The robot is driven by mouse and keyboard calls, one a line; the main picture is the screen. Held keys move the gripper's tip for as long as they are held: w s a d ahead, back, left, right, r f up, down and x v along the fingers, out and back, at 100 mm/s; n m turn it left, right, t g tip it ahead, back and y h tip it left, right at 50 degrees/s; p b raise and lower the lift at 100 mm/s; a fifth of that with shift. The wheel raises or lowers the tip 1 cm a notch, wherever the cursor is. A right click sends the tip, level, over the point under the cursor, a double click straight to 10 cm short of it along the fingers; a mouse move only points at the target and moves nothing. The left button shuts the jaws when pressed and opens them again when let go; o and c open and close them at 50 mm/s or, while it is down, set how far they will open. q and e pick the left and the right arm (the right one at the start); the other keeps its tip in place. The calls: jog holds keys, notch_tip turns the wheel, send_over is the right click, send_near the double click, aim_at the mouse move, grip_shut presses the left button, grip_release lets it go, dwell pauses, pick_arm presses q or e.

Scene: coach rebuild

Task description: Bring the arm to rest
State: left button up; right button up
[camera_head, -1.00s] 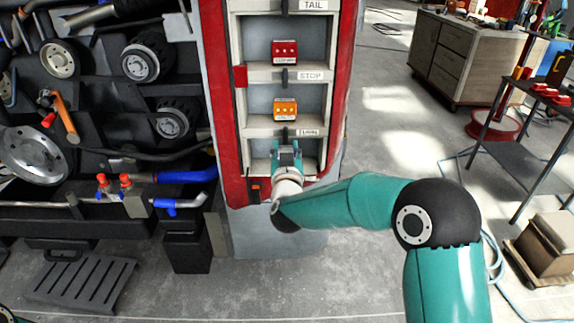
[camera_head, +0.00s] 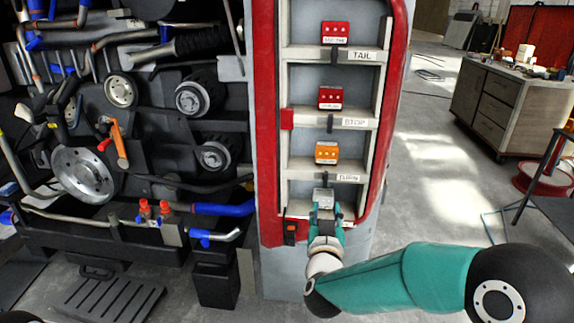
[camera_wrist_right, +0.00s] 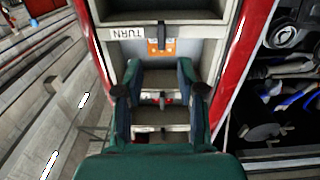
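My right arm reaches in from the lower right in the head view. Its gripper (camera_head: 325,200) is in front of the lowest bay of the red-framed lamp panel (camera_head: 266,120), below the TURN label. In the right wrist view the two fingers (camera_wrist_right: 160,72) stand apart with nothing held between them. The orange lamp block (camera_head: 326,153) sits in the bay above the TURN label and also shows in the wrist view (camera_wrist_right: 154,48). Red lamp blocks sit above the STOP label (camera_head: 330,97) and the TAIL label (camera_head: 335,33). My left gripper is not in view.
The engine bay with pulleys (camera_head: 80,172), hoses and a blue pipe (camera_head: 222,209) lies left of the panel. A wooden cabinet (camera_head: 510,110) and a dark stand (camera_head: 548,190) are at right. Open floor (camera_head: 430,190) lies between panel and cabinet.

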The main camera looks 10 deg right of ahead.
jog(key=s+d+f+n+g+p, duration=0.15)
jog(key=d+f+g+p, duration=0.35)
jog(key=f, duration=0.8)
jog(key=s+a+f+g+y, duration=0.1)
jog(key=s+f+g+y, duration=0.15)
jog(key=s+f, duration=0.65)
jog(key=s+a+f+g+y, duration=0.2)
jog(key=s+a+f+g, duration=0.1)
jog(key=s, duration=0.4)
jog(key=s+a+f+g+y, duration=0.2)
jog(key=s+f, duration=0.3)
jog(key=s, duration=0.3)
jog(key=s+a+f+g+y, duration=0.2)
jog(key=s+a+f+g, duration=0.2)
jog(key=s, duration=0.3)
jog(key=shift+s+a+f+m+p, duration=0.15)
jog(key=shift+s+a+m+p, duration=0.2)
jog(key=shift+a, duration=0.25)
jog(key=shift+y, duration=0.25)
